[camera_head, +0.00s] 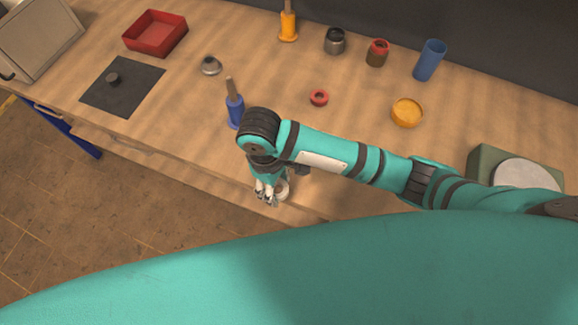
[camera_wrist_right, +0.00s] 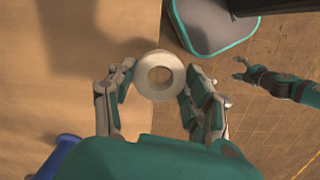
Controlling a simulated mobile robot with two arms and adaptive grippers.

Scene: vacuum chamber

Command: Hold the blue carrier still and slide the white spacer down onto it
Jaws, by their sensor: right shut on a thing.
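The white spacer (camera_wrist_right: 144,84) is a pale ring with a round hole. My right gripper (camera_wrist_right: 158,84) is shut on it, one finger on each side. In the head view the right gripper (camera_head: 268,196) holds the spacer (camera_head: 283,190) by the table's front edge. The blue carrier (camera_head: 235,112), with a brown rod sticking up, stands on the table behind and left of this gripper, apart from it. A blue part at the lower left of the wrist view (camera_wrist_right: 58,156) looks like the carrier. My left gripper (camera_wrist_right: 246,70) shows in the wrist view, open and empty, over the floor.
On the wooden table (camera_head: 200,110) are a red tray (camera_head: 155,48), a dark mat (camera_head: 115,95), a small metal part (camera_head: 210,66), a red ring (camera_head: 319,98), a yellow dish (camera_head: 407,122), an orange holder (camera_head: 288,32) and a blue cup (camera_head: 430,60). The surface around the carrier is mostly clear.

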